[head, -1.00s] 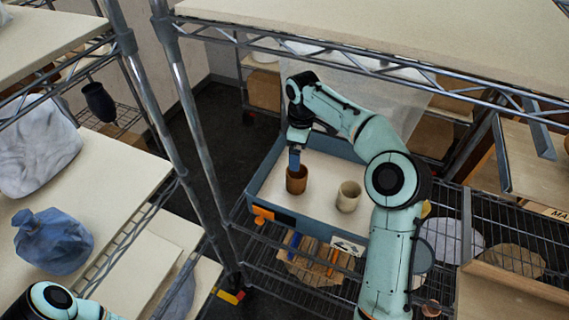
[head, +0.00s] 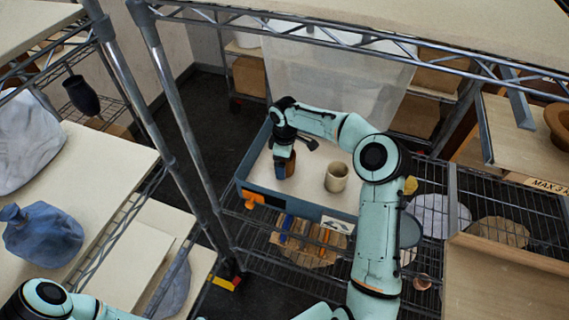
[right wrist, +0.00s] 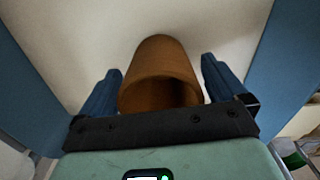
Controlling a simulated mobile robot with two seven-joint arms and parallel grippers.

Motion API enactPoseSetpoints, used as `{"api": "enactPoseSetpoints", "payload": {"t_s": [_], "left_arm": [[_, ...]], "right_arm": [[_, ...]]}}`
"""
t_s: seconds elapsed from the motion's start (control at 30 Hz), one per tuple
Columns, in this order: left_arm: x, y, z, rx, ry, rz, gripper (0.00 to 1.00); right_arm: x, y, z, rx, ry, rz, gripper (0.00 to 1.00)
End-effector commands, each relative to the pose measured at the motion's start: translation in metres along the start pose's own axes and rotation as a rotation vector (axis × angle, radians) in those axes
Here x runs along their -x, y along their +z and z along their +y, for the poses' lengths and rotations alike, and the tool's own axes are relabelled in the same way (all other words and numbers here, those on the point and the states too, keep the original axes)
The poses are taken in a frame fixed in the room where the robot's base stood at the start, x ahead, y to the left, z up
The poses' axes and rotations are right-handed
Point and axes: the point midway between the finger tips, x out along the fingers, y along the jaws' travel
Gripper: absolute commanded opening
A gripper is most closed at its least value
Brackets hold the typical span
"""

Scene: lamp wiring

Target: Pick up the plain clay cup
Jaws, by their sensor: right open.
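A plain brown clay cup (right wrist: 160,72) stands in the blue-walled tray (head: 350,218). In the right wrist view it lies between the two blue fingers of my right gripper (right wrist: 161,85), which is open with a gap on each side of the cup. In the head view my right gripper (head: 281,168) is down at the brown cup (head: 291,163) and hides most of it.
The tray sits on a wire rack with metal posts (head: 185,125) and an upper shelf (head: 400,22). The pale tray floor around the cups is bare. A blue-grey jug (head: 42,235) stands on the left shelf.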

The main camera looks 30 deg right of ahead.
Motion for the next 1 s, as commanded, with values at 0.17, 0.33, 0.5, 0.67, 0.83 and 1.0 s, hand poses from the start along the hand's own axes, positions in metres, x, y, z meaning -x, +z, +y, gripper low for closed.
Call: {"api": "enactPoseSetpoints", "payload": {"t_s": [0.17, 0.33, 0.5, 0.67, 0.83, 1.0], "left_arm": [[0.001, -0.001, 0.001, 0.000, 0.000, 0.001, 0.54], [0.000, -0.001, 0.000, 0.000, 0.000, 0.001, 0.54], [0.000, -0.001, 0.000, 0.000, 0.000, 0.001, 0.54], [0.000, -0.001, 0.000, 0.000, 0.000, 0.001, 0.54], [0.000, -0.001, 0.000, 0.000, 0.000, 0.001, 0.54], [0.000, 0.000, 0.000, 0.000, 0.000, 0.000, 0.54]], "right_arm": [[-0.008, 0.000, 0.000, 0.001, 0.001, 0.002, 0.98], [-0.008, 0.000, 0.000, 0.001, 0.001, 0.001, 0.92], [-0.007, 0.000, 0.000, 0.001, 0.001, 0.001, 0.36], [-0.007, 0.000, 0.000, 0.001, 0.002, 0.002, 0.32], [-0.005, -0.001, 0.000, 0.001, 0.002, 0.002, 0.32], [0.007, -0.001, 0.001, -0.001, 0.005, 0.002, 0.32]]}}
